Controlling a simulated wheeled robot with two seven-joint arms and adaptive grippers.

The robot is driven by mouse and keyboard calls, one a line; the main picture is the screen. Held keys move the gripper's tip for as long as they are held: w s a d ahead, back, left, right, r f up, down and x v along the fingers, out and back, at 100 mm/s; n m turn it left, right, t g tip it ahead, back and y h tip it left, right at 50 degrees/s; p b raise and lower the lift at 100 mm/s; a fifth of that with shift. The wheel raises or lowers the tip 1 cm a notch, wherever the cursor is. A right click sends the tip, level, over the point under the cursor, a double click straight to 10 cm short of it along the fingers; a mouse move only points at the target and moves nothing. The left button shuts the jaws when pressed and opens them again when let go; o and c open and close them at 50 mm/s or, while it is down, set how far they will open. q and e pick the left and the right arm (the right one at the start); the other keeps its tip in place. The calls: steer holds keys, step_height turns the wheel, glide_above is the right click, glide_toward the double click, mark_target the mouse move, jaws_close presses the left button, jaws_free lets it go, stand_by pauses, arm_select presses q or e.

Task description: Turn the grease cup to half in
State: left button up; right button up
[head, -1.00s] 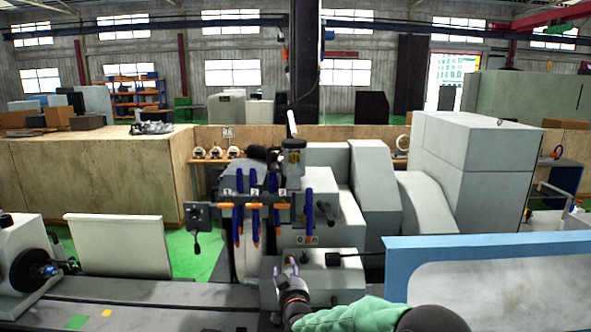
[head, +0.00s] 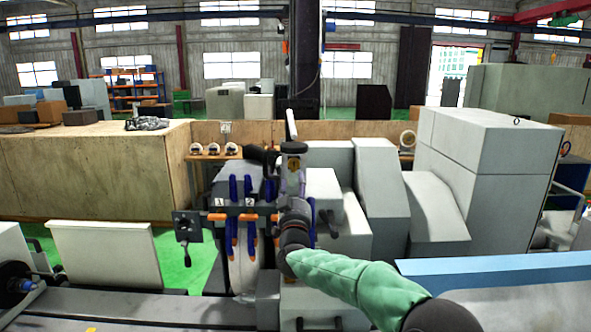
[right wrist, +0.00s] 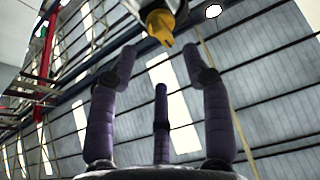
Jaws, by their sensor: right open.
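A brass-yellow fitting (head: 293,166), which looks like the grease cup, is on the upright grey column at the middle of the grinder. In the right wrist view a yellow piece (right wrist: 160,25) shows at the top edge, beyond the fingertips; it looks like the same cup. I cannot tell how far in it is turned. My right gripper (head: 296,206) is below the cup, pointing up, and hides the parts behind it. In the right wrist view its purple fingers (right wrist: 160,62) are spread and empty, apart from the yellow piece. My left gripper is not in view.
Blue and orange hose-like parts (head: 250,205) with number plates stand just left of my right gripper. A control box (head: 187,226) with a lever is farther left. Grey housings (head: 380,195) rise at the right. A blue-edged panel (head: 490,262) lies at front right.

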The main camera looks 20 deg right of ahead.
mark_target(295, 169)
steer(key=p+x, duration=0.1)
steer(key=x, duration=0.4)
steer(key=shift+p+x, duration=0.3)
steer(key=shift+x, duration=0.6)
steer(key=shift+f, duration=0.1)
steer(key=shift+c, duration=0.3)
jaws_close()
